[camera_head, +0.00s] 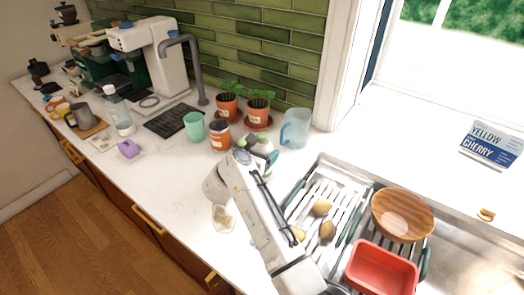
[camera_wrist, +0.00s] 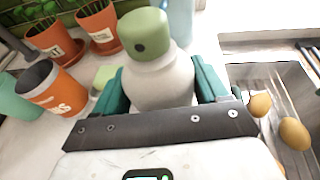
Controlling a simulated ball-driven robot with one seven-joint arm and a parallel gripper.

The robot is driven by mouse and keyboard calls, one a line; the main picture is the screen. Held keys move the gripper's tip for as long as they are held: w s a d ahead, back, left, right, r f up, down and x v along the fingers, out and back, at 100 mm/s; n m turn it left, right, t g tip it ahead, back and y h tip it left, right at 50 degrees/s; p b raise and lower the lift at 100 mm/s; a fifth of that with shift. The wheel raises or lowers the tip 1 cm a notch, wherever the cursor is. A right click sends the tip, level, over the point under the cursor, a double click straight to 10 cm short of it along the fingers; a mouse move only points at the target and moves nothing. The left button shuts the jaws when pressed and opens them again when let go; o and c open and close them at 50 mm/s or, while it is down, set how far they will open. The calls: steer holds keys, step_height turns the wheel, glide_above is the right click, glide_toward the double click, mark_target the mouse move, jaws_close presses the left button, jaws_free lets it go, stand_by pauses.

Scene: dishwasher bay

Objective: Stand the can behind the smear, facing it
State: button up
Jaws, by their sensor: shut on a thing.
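The can, a pale rounded body with a green cap (camera_wrist: 147,34), stands between the teal fingers of my gripper (camera_wrist: 160,82) in the wrist view. The gripper is shut on its body, and the cap shows above the fingers. In the head view the can (camera_head: 256,142) shows only partly behind my wrist, near the potted plants. Whether its base touches the counter is hidden. A pale oval patch with a tan middle, perhaps the smear (camera_head: 223,218), lies on the counter in the head view, nearer the front edge than the can and beside my arm.
An orange-and-grey container (camera_head: 219,135) and a green cup (camera_head: 194,126) stand left of the can. Two potted plants (camera_head: 228,106) and a blue clear jug (camera_head: 296,129) stand behind. The sink rack (camera_head: 302,205) is at right. The counter at left front is largely clear.

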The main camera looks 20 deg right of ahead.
steer(key=shift+f, duration=0.1)
steer(key=shift+f, duration=0.1)
steer(key=shift+f, duration=0.1)
steer(key=o, duration=1.3)
steer(key=b+v, duration=0.1)
steer(key=v, duration=1.1)
steer(key=shift+r+b, duration=0.25)
steer(key=shift+b, duration=0.1)
